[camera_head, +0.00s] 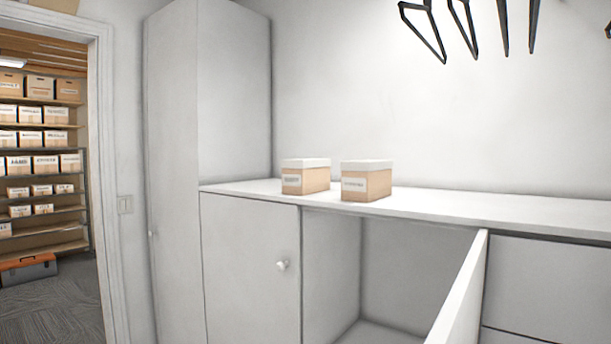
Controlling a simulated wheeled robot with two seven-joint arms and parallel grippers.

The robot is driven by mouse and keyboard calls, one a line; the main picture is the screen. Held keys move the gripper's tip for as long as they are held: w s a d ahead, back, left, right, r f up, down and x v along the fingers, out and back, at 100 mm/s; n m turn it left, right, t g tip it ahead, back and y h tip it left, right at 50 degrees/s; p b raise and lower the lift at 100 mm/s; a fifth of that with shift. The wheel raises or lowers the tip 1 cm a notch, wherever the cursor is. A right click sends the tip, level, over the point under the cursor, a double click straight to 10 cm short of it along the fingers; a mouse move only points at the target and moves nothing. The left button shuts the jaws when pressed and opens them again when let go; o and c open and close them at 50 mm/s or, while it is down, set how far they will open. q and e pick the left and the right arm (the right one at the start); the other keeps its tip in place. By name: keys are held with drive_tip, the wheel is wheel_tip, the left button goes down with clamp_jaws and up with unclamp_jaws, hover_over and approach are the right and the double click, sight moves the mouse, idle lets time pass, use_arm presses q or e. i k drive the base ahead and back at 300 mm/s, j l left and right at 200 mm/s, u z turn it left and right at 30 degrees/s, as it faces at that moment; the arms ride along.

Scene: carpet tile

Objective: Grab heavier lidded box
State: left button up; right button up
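Two small cardboard boxes with white lids stand side by side on the white counter (450,205). The left lidded box (309,180) is a little further back. The right lidded box (369,184) stands a short gap away, near the front edge. Each has a pale label on its front, with lettering too small to read. They look alike in size, and nothing visible shows which is heavier. Neither of my grippers is in view.
Below the counter, one cabinet door (250,270) is shut and another door (462,295) stands open towards me. A tall white cabinet (215,150) is at left. Dark hangers (437,25) hang above. A doorway at far left shows shelves of boxes (40,140) and a toolbox (28,269).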

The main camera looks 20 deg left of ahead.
sight(300, 177)
drive_tip(key=i+j, duration=0.15)
drive_tip(key=j, duration=0.25)
drive_tip(key=i+j+z, duration=0.1)
drive_tip(key=j, duration=0.35)
drive_tip(key=i+j, duration=0.15)
drive_tip(key=j, duration=0.25)
drive_tip(key=i+j+z, duration=0.1)
drive_tip(key=j, duration=0.35)
drive_tip(key=i+j, duration=0.15)
drive_tip(key=j, duration=0.3)
drive_tip(key=i+j+z, duration=0.1)
drive_tip(key=j, duration=0.3)
drive_tip(key=i+j, duration=0.1)
drive_tip(key=j, duration=0.35)
drive_tip(key=i+z, duration=0.05)
